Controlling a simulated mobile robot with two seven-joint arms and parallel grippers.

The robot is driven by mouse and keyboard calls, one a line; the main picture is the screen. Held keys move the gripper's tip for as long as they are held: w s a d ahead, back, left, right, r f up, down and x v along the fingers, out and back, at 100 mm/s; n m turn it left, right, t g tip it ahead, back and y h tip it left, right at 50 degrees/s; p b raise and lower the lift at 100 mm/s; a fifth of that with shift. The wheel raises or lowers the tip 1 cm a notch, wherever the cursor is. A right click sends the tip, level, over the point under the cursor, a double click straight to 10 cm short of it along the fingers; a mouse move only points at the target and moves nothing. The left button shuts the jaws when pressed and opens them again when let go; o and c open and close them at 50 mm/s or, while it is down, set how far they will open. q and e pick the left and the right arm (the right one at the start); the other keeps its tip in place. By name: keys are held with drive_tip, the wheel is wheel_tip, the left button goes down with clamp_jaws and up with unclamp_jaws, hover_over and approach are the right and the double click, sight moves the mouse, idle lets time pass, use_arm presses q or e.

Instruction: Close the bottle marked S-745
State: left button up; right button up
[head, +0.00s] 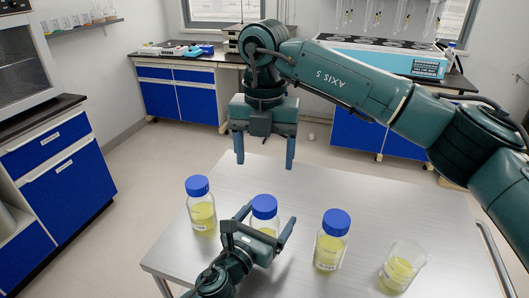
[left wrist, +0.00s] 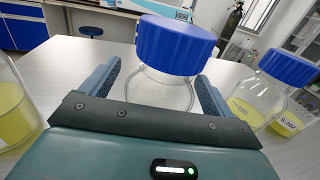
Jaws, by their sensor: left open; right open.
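Three clear bottles with yellow liquid and blue caps stand on the metal table (head: 440,215): a left bottle (head: 202,214), a middle bottle (head: 270,231) and a right bottle (head: 329,251). Their labels are too small to read in the head view. My left gripper (head: 266,220) is open around the middle bottle. In the left wrist view its fingers stand either side of that bottle's neck, below the blue cap (left wrist: 175,46); contact cannot be told. The gripper hides the bottle's lower part. My right gripper (head: 264,160) is open and empty, above the table's back edge.
A beaker with yellow liquid (head: 398,271) stands uncapped at the table's right. In the left wrist view, a capped bottle (left wrist: 285,68) stands at right and part of a glass vessel (left wrist: 14,112) at left. Blue cabinets (head: 178,92) line the back wall.

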use_arm(q)
drive_tip(key=b+v, duration=0.1)
drive_tip(key=v, duration=1.1)
drive_tip(key=shift+s+a, duration=0.3)
drive_tip(key=shift+s, duration=0.2)
